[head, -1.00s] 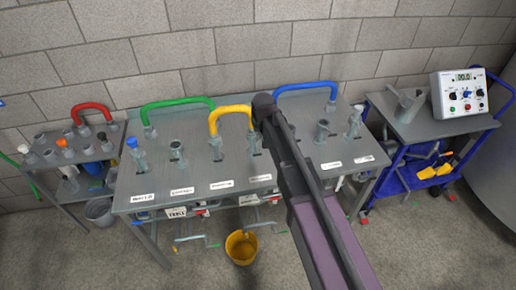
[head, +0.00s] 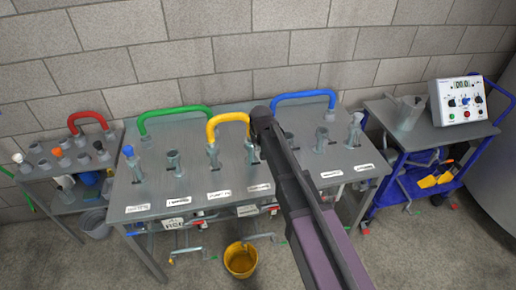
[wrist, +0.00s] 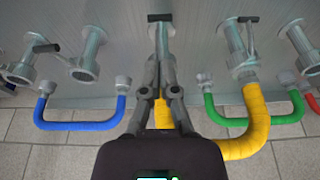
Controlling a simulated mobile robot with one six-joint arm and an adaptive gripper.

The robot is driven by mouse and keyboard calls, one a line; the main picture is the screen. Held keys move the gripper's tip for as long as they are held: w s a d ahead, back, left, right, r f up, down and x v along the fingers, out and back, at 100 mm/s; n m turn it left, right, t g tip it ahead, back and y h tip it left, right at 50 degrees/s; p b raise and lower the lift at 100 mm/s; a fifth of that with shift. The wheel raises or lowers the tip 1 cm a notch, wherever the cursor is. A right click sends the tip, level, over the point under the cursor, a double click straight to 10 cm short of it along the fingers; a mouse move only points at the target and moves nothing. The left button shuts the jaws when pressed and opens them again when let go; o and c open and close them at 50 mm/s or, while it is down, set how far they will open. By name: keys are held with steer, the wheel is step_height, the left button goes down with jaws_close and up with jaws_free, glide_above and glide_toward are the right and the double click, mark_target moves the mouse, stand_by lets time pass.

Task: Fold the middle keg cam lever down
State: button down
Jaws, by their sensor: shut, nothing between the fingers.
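In the wrist view my gripper (wrist: 161,62) is shut and empty. Its fingers are close to a grey upright fitting (wrist: 162,38) with a dark T-shaped lever (wrist: 160,17) at its top; I cannot tell whether they touch it. A yellow hose (wrist: 252,110) runs from the neighbouring fitting (wrist: 241,58), which also has a dark lever (wrist: 248,19), and passes behind my fingers. Another dark lever (wrist: 46,47) is on a fitting at the left. In the head view my wrist hides the fingertips beside the yellow hose (head: 226,119).
The grey table (head: 150,195) carries green (head: 172,110) and blue (head: 303,95) hoses and a row of fittings. A rack with a red hose (head: 88,117) stands left. A blue cart with a control box (head: 460,100) stands right. A yellow bucket (head: 240,262) is on the floor.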

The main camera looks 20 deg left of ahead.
mark_target(255, 163)
steer(key=shift+b+x, duration=5.05)
steer(key=shift+x, duration=0.5)
steer(key=shift+s+a+f, duration=0.1)
steer(key=shift+s+a, duration=0.05)
steer(key=shift+a, duration=0.05)
